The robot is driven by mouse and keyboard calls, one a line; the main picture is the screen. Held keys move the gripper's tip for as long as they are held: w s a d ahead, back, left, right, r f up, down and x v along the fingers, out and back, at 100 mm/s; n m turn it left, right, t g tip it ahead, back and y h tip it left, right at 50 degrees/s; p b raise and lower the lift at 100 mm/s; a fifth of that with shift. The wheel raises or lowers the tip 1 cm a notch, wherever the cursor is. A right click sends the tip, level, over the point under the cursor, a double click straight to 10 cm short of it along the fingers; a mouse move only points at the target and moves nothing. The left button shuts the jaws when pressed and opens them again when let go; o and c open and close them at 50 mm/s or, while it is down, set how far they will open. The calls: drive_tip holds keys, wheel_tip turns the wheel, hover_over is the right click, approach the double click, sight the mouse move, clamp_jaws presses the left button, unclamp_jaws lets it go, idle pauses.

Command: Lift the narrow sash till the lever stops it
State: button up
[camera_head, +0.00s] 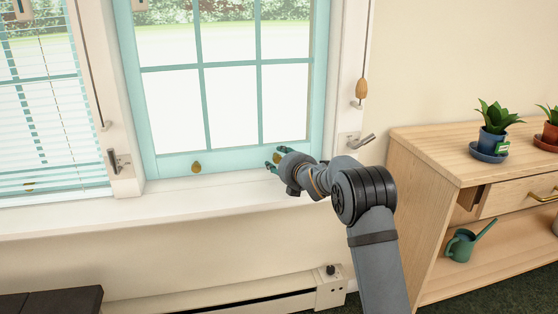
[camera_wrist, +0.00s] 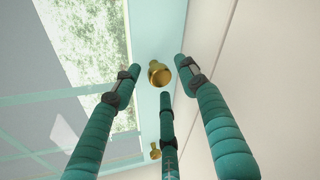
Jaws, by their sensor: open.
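A teal sash (camera_head: 172,160) with gridded panes fills the middle window; its bottom rail rests down near the white sill. A brass knob (camera_head: 196,168) is on the left of that rail. My gripper (camera_head: 273,158) is at the rail's right part. In the wrist view my gripper (camera_wrist: 158,80) is open, its three teal fingers spread around a brass knob (camera_wrist: 159,73), with no clear contact. A second knob (camera_wrist: 155,152) shows beyond. A metal lever (camera_head: 360,141) is on the right frame and another lever (camera_head: 117,163) is on the left post. Which sash is narrower is unclear.
A left window (camera_head: 45,110) has blinds lowered. A cord with a wooden pull (camera_head: 361,88) hangs at the right frame. A wooden shelf unit (camera_head: 415,150) with potted plants (camera_head: 493,130) and a green watering can (camera_head: 462,245) stands right. A heater (camera_head: 220,299) runs below the sill.

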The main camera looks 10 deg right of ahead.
drive_tip(key=shift+w+f, duration=0.1)
drive_tip(key=shift+w, duration=0.2)
drive_tip(key=shift+c, duration=0.3)
drive_tip(key=shift+f, duration=0.1)
clamp_jaws()
idle(0.4)
